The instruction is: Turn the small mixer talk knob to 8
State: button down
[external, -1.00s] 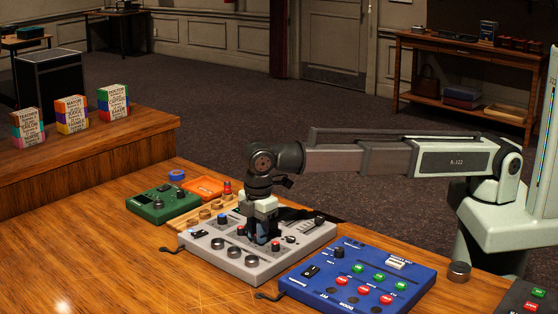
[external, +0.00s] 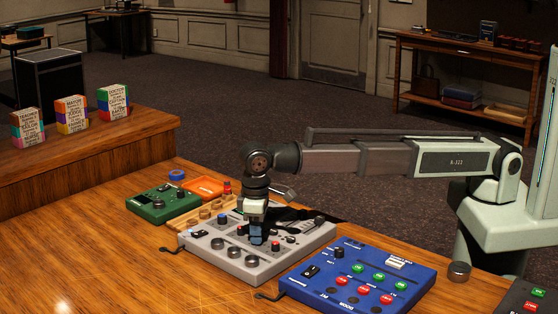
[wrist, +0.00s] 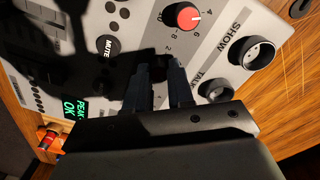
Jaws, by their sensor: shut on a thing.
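The grey mixer (external: 265,262) lies on the wooden desk, with several knobs and a slider on top. My gripper (external: 257,240) points down over its middle, between the row of silver dials and the red knob. In the wrist view, my gripper's two dark fingers (wrist: 165,66) are close together on the panel, shut on a small knob in line with the TALK label. That knob is hidden by the fingers and shadow, so its pointer cannot be read.
The red knob (wrist: 188,17) sits close beside my fingers, with a number scale around it. The SHOW dial (wrist: 252,53) is to its right. A MUTE button (wrist: 108,46) is to the left. A blue panel (external: 355,282) and a green box (external: 163,204) flank the mixer.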

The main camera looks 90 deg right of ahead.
jog(key=m, duration=0.6)
jog(key=shift+m, duration=0.3)
jog(key=m, duration=0.5)
dwell(0.4)
jog(key=c, duration=1)
grip_release()
jog(key=r, duration=1.3)
jog(key=shift+w+r, duration=0.25)
jog(key=shift+r, duration=0.15)
